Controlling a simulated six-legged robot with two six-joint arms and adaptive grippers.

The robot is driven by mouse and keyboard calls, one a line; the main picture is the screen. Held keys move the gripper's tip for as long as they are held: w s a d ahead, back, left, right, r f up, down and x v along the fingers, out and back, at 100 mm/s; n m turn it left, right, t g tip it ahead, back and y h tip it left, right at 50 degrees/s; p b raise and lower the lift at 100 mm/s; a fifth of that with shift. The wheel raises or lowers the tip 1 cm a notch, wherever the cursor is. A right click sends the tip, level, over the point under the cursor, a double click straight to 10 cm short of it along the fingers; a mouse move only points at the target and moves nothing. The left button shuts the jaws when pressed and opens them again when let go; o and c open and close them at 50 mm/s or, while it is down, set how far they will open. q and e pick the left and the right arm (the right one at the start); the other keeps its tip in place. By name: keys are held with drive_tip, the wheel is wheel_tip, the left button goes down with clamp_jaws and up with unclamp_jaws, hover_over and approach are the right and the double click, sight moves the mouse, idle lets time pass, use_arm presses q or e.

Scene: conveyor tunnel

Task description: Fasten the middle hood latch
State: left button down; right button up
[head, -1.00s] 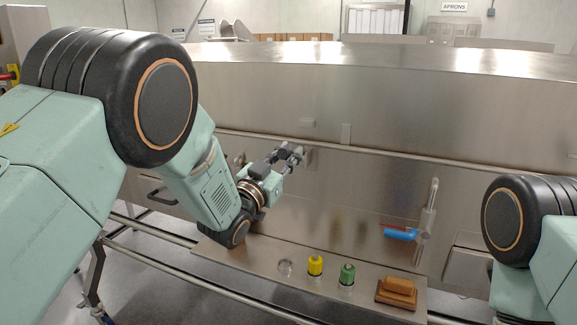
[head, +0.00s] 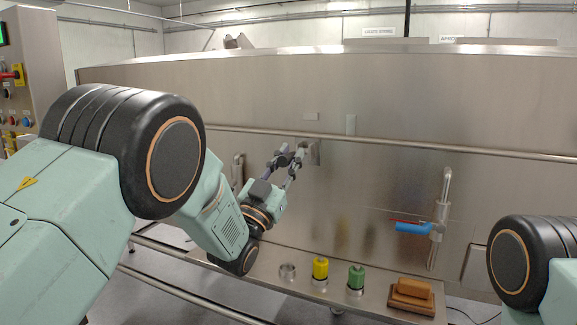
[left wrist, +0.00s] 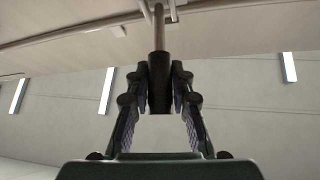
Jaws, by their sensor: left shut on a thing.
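The middle hood latch (head: 314,151) sits on the steel front panel just below the long horizontal rail. My left gripper (head: 291,155) is at this latch, its fingers on either side of the lever. In the left wrist view the gripper (left wrist: 159,88) is shut on a dark grip (left wrist: 160,72) with a metal rod (left wrist: 159,28) running up from it towards the hood edge. Fingers hide part of the latch in the head view, so I cannot tell whether it is hooked. My right gripper is out of view.
A blue-handled lever (head: 412,228) on a vertical steel pipe (head: 441,205) is right of the latch. The shelf below holds a metal ring (head: 288,271), yellow (head: 320,268) and green (head: 356,277) pieces and a brown block (head: 413,289). The hood (head: 250,85) spans above.

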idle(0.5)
use_arm(q)
drive_tip(key=c, duration=1.1)
unclamp_jaws()
drive_tip(key=shift+c, duration=0.2)
drive_tip(key=shift+f, duration=0.1)
drive_tip(key=v, duration=1.2)
drive_tip(key=shift+w, duration=0.1)
drive_tip(key=shift+c, duration=0.4)
